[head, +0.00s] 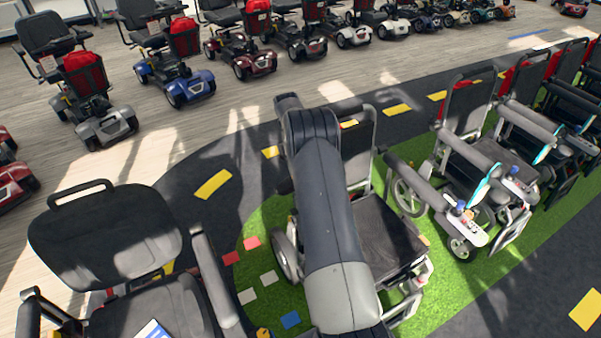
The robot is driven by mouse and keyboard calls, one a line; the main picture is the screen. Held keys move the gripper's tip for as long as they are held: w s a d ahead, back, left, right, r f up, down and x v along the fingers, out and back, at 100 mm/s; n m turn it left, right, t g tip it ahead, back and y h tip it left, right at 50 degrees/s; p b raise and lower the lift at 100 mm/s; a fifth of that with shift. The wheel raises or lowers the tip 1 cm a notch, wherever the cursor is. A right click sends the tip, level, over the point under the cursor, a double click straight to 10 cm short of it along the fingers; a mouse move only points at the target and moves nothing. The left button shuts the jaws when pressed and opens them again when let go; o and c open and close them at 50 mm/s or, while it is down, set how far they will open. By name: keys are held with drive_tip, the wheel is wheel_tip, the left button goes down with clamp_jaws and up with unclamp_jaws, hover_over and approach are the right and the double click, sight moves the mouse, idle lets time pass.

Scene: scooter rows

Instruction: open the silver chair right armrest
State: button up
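A wheelchair with a silver frame and black seat (385,238) stands in the middle on green turf. Its black backrest (358,145) is upright, and one wheel (286,254) shows at its left. My own dark grey arm crosses in front of it and covers much of its left side. I cannot make out its right armrest or tell whether that is up or down. My gripper is not visible; only arm links show.
Close at lower left is a black seat (105,240) with a grey armrest (215,278). Several wheelchairs stand at right; a grey armrest (415,182) there lies near the middle chair. Scooters, including a blue one (188,86), line the back.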

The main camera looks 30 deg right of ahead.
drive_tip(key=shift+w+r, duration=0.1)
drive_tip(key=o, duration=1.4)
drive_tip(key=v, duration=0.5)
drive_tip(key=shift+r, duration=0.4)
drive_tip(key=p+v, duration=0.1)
drive_tip(key=p, duration=0.3)
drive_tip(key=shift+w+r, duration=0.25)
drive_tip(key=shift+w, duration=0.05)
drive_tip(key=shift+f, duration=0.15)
